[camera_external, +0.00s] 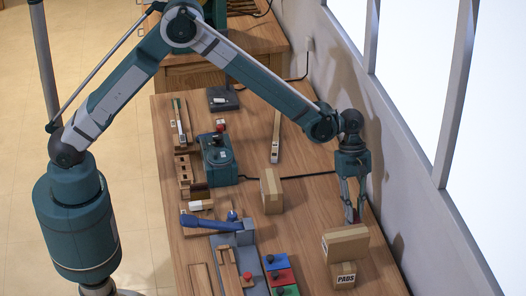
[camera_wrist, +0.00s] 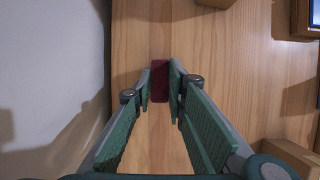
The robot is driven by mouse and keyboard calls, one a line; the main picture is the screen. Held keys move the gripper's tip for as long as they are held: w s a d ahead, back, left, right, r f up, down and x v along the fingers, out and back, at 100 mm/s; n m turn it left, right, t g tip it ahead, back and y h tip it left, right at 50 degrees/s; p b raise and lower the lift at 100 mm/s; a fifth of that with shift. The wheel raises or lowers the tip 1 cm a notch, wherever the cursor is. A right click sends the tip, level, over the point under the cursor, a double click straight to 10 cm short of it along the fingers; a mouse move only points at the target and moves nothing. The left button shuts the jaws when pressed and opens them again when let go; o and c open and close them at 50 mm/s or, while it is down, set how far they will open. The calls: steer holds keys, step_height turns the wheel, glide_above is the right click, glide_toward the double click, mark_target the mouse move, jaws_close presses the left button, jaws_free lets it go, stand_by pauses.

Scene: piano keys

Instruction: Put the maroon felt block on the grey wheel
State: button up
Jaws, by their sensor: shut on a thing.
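The maroon felt block (camera_wrist: 160,82) is a small dark red upright piece between my fingertips in the wrist view. My gripper (camera_wrist: 160,84) is shut on it; the gripper also shows in the external view (camera_external: 351,212), low over the right side of the bench near the wall, where a bit of dark red shows between the fingers. Whether the block touches the bench I cannot tell. A teal machine (camera_external: 217,160) stands left of the middle of the bench. I cannot make out the grey wheel for certain.
Cardboard boxes stand close in front of my gripper (camera_external: 345,243) and to its left (camera_external: 271,191); one is marked PADS (camera_external: 343,275). A blue-handled tool (camera_external: 210,222) and small coloured blocks (camera_external: 279,277) lie nearer the front. The wall (camera_external: 393,180) is close on the right.

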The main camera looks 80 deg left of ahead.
steer(key=shift+f, duration=0.2)
steer(key=o, duration=0.7)
steer(key=shift+r, duration=0.2)
steer(key=p+v, duration=0.1)
steer(key=v, duration=1.1)
steer(key=shift+a, duration=0.1)
